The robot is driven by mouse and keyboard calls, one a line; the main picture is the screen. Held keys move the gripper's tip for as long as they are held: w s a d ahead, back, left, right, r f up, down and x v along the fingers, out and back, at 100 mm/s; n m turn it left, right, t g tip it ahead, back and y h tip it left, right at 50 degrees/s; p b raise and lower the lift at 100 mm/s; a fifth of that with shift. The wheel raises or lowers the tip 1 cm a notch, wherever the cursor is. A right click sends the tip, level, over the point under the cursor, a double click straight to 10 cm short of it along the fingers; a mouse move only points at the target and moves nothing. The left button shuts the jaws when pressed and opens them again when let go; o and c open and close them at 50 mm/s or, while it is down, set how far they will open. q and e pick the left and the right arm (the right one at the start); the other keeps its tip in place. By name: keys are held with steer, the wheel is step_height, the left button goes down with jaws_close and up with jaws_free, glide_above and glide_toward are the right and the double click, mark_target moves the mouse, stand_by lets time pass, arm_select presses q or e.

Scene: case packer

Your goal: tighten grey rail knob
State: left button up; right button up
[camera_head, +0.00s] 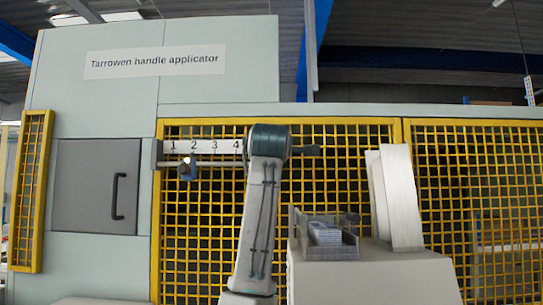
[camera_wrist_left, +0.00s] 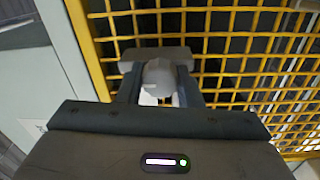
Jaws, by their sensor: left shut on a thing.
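In the left wrist view my left gripper (camera_wrist_left: 157,62) is shut on a rounded, pale grey knob (camera_wrist_left: 159,80), which sits between the two fingers in front of the yellow mesh. In the head view my arm (camera_head: 262,200) rises in front of the numbered scale (camera_head: 203,147), and its upper end hides the gripper and the held knob. A blue slider with a dark knob (camera_head: 185,168) sits on the rail (camera_head: 221,166) below marks 1 and 2. The scale past mark 4 is hidden behind my arm. My right gripper is not in view.
Yellow mesh guards (camera_head: 345,190) stand behind the rail. A grey cabinet door (camera_head: 98,187) with a black handle is at the left. At right, a tray (camera_head: 325,252) and tall pale panels (camera_head: 402,195) stand close to my arm.

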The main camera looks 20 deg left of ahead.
arm_select(q)
steer(key=o, duration=0.9)
steer(key=shift+o, duration=0.2)
steer(key=shift+s, duration=0.1)
steer(key=b+v, duration=0.6)
steer(key=v, duration=0.4)
steer(key=shift+s, duration=0.35)
steer(key=shift+d, duration=0.15)
steer(key=shift+f, duration=0.15)
